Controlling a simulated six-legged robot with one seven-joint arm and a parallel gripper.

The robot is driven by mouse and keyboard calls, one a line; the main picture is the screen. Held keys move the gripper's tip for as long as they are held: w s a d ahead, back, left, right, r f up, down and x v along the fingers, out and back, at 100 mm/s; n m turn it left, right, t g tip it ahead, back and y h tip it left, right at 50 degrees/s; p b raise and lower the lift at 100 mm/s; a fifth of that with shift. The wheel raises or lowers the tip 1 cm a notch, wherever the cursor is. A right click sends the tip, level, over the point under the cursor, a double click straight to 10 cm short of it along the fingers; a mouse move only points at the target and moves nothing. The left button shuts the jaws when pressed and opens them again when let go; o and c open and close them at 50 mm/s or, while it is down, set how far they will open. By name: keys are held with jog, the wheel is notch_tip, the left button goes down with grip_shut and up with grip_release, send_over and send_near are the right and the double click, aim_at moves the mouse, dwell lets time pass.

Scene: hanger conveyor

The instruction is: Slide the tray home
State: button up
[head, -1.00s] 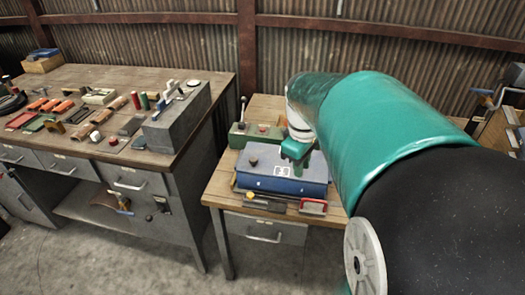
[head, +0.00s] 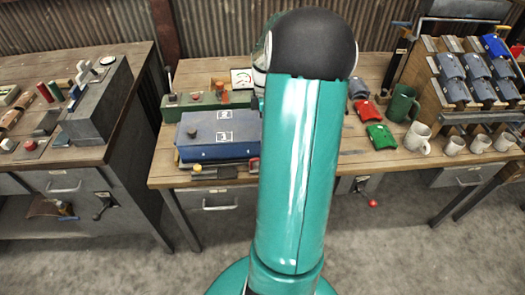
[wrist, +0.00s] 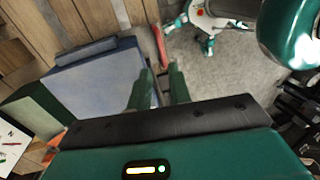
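I cannot surely tell which thing is the tray. A blue box with a grey lid (head: 218,133) sits on the wooden bench in the head view. Its lid has a dark knob and two white labels. The box also fills the left of the wrist view (wrist: 95,85). My gripper (wrist: 160,74) shows in the wrist view with two green fingers apart, beside the edge of the box; I see nothing held between them. A red bar (wrist: 160,47) lies beyond the fingertips. In the head view my arm hides the gripper and the box's right end.
A green case (head: 205,105) stands behind the box. Another bench (head: 130,62) stands left across a gap.

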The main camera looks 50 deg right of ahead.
jog(key=f, duration=0.3)
jog(key=a+f, duration=0.1)
jog(key=f, duration=0.3)
jog(key=s+f, duration=0.1)
jog(key=f, duration=0.2)
jog(key=shift+s+a+f, duration=0.1)
jog(key=shift+a+f, duration=0.25)
grip_shut()
